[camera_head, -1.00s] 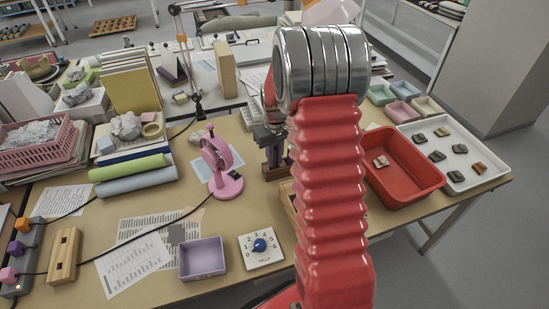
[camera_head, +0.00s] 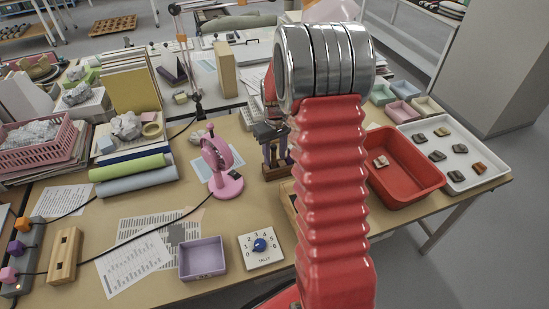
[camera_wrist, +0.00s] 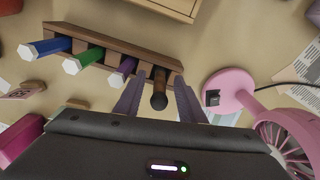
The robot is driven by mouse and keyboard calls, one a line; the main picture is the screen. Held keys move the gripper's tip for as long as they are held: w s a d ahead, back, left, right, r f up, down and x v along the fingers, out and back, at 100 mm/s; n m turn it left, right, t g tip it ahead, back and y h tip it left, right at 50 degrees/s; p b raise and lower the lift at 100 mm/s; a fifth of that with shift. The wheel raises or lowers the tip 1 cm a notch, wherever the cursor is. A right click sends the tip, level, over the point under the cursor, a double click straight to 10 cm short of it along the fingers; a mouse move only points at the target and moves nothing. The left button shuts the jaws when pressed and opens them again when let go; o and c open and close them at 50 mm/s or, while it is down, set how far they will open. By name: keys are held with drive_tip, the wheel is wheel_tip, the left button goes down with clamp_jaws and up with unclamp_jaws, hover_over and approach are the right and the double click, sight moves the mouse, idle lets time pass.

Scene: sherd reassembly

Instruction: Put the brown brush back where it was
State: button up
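A wooden rack (camera_wrist: 110,45) holds a blue-handled brush (camera_wrist: 45,47), a green-handled brush (camera_wrist: 83,60) and a purple-handled brush (camera_wrist: 122,70). The brown brush (camera_wrist: 159,90), with a dark round end, stands at the rack's right end in the wrist view and appears to sit in it. My gripper (camera_wrist: 158,101) is open, with one finger on each side of the brown brush and gaps between. In the head view my gripper (camera_head: 270,130) is above the rack (camera_head: 275,172), partly hidden by my arm.
A pink fan (camera_head: 220,165) stands close to the rack; it also shows in the wrist view (camera_wrist: 235,90). A red tray (camera_head: 405,180) lies to the right, beside a white tray with several sherds (camera_head: 480,185). A dial box (camera_head: 260,262) and a lilac tray (camera_head: 203,260) lie in front.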

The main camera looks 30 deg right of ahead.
drive_tip(key=r, duration=1)
drive_tip(key=shift+s+a, duration=0.1)
drive_tip(key=shift+s, duration=0.1)
drive_tip(key=shift+r, duration=0.2)
drive_tip(key=s+a+r+t, duration=0.2)
drive_tip(key=s+a+r, duration=0.7)
drive_tip(key=a+r, duration=0.25)
drive_tip(key=s+a+t, duration=0.1)
drive_tip(key=s+a, duration=0.4)
drive_tip(key=s, duration=0.2)
drive_tip(key=s+a+r+t, duration=0.1)
drive_tip(key=s+a+t, duration=0.1)
drive_tip(key=s+a, duration=0.3)
drive_tip(key=s, duration=0.3)
drive_tip(key=shift+r, duration=0.15)
